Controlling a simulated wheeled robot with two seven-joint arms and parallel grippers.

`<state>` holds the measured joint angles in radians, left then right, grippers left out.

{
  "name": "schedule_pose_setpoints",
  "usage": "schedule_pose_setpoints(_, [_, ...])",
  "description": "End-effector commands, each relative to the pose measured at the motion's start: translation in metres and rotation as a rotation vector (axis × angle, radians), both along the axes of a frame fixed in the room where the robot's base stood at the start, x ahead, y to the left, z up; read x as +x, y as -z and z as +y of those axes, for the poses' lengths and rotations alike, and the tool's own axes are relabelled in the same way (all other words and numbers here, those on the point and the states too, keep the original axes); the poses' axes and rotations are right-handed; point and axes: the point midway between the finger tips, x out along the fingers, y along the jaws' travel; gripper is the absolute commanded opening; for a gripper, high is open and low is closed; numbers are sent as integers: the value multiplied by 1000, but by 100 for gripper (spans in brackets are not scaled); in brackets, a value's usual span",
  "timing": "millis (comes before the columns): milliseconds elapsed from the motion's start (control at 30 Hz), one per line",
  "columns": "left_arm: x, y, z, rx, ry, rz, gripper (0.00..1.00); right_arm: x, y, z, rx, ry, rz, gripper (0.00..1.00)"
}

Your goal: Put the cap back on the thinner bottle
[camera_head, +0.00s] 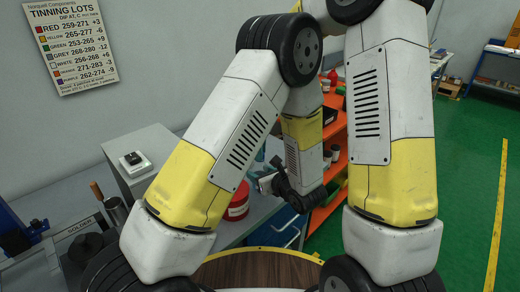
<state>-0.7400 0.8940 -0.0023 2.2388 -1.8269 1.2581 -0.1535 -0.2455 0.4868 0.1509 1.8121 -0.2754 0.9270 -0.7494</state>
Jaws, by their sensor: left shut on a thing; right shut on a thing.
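My two white and yellow arms fill the middle of the head view and hide most of the work area. A dark wrist and gripper part (283,182) shows between them, below a white and yellow forearm, and looks like my right one. Its fingertips are too small and dark to make out. A small pale shape (264,181) is beside it, and I cannot tell what it is. My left gripper is hidden behind the arm links. I cannot make out the thinner bottle or its cap.
A red tub (238,203) stands on the grey bench behind my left arm. An orange shelf rack (333,170) with containers stands beyond, near blue drawers (288,230). A round brown wooden top (262,270) is at the front. Green floor (468,150) is open at right.

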Motion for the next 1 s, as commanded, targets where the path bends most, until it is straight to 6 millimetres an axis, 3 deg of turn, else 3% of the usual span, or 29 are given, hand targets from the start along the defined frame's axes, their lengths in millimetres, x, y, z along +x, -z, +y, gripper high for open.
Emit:
schedule_pose_setpoints(133, [0, 0, 0, -1, 0, 1, 0, 0, 0, 0, 1, 127, -1, 0])
schedule_pose_setpoints(433, [0, 0, 0, 0, 0, 1, 0, 0, 0, 0, 2, 144, -2, 0])
schedule_pose_setpoints(467, [0, 0, 0, 0, 0, 1, 0, 0, 0, 0, 2, 144, -2, 29])
schedule_pose_setpoints(567, [0, 0, 0, 0, 0, 1, 0, 0, 0, 0, 1, 143, -1, 47])
schedule_pose_setpoints(867, [0, 0, 0, -1, 0, 1, 0, 0, -1, 0, 1, 142, -1, 47])
schedule_pose_setpoints(1000, [0, 0, 0, -1, 0, 1, 0, 1, -15, 0, 2, 143, -4, 47])
